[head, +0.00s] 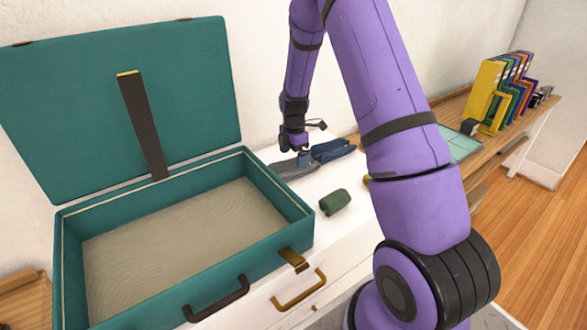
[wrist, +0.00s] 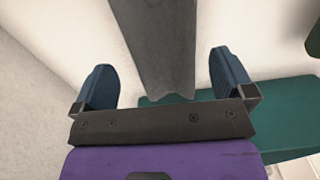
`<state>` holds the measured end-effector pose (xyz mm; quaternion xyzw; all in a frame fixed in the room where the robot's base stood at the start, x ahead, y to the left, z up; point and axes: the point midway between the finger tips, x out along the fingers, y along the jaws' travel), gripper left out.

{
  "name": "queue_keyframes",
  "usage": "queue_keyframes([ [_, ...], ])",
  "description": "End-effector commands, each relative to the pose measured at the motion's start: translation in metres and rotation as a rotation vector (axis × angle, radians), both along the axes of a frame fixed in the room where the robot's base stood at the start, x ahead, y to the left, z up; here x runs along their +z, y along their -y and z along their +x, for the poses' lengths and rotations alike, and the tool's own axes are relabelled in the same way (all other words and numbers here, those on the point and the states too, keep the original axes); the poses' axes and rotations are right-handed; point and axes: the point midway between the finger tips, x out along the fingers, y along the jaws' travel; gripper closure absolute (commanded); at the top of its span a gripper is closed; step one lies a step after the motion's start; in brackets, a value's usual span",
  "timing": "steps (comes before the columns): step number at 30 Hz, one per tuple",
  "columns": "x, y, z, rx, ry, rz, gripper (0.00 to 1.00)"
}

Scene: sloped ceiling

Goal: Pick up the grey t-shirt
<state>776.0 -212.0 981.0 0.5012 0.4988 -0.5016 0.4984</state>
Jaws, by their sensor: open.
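The grey t-shirt (head: 293,169) is a folded, long grey bundle on the white top beside the open suitcase. In the wrist view the grey t-shirt (wrist: 160,40) runs from the top edge down between my two blue fingers. My gripper (head: 303,156) is just over the t-shirt in the head view and hides part of it. The gripper (wrist: 162,68) is open, with a finger on each side of the t-shirt and a gap on both sides. I cannot tell whether the fingertips touch the top below.
The teal suitcase (head: 190,289) stands open and empty at the left, its lid raised. A dark blue folded garment (head: 334,149) lies just right of the t-shirt. A green rolled garment (head: 334,202) lies in front. Yellow and coloured binders (head: 484,90) stand far right.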

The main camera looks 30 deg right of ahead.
Motion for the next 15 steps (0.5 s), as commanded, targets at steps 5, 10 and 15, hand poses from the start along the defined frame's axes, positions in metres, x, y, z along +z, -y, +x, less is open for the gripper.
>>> queue_keyframes([
  [5,-0.011,0.000,-0.001,-0.002,-0.001,0.000,0.00],
  [10,-0.036,0.001,-0.003,0.000,-0.003,0.000,0.00],
  [15,-0.053,0.001,-0.003,-0.001,-0.001,0.000,0.00],
])
